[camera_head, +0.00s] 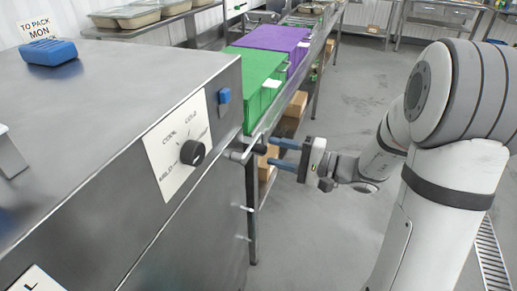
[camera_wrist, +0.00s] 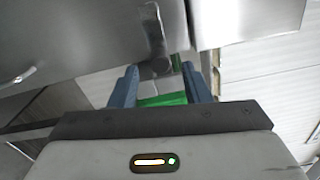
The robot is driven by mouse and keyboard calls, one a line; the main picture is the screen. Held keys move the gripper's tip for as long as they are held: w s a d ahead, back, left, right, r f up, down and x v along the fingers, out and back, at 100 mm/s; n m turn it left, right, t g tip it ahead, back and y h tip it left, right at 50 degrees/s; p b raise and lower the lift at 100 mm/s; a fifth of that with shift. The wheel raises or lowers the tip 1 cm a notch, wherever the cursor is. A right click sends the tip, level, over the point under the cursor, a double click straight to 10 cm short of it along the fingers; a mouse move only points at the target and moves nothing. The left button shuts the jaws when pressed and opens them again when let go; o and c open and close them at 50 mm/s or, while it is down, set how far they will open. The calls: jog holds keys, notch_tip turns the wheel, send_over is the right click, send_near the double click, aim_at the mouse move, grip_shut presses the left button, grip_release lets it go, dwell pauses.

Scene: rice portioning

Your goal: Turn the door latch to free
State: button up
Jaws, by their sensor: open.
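The door latch (camera_head: 240,153) is a metal lever with a dark end, sticking out from the right edge of the steel cabinet (camera_head: 100,120). In the wrist view the latch (camera_wrist: 155,38) hangs down from the steel front, its dark rounded end in line with the gap between my fingers. My gripper (camera_head: 271,152) has two blue fingers, spread apart, pointing left at the latch end. In the wrist view my gripper (camera_wrist: 160,70) is open with nothing clamped. I cannot tell whether the fingertips touch the latch.
A dial plate with a black knob (camera_head: 192,152) and a blue button (camera_head: 224,96) are close to the latch. Green (camera_head: 255,80) and purple (camera_head: 272,42) boxes stand on a bench behind. A blue object (camera_head: 50,52) lies on the cabinet top. Open floor is to the right.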

aim_at(258, 148)
jog(key=x, duration=0.6)
jog(key=shift+p, duration=0.3)
jog(key=shift+s, duration=0.1)
grip_shut()
jog(key=shift+d, duration=0.2)
jog(key=shift+a, duration=0.1)
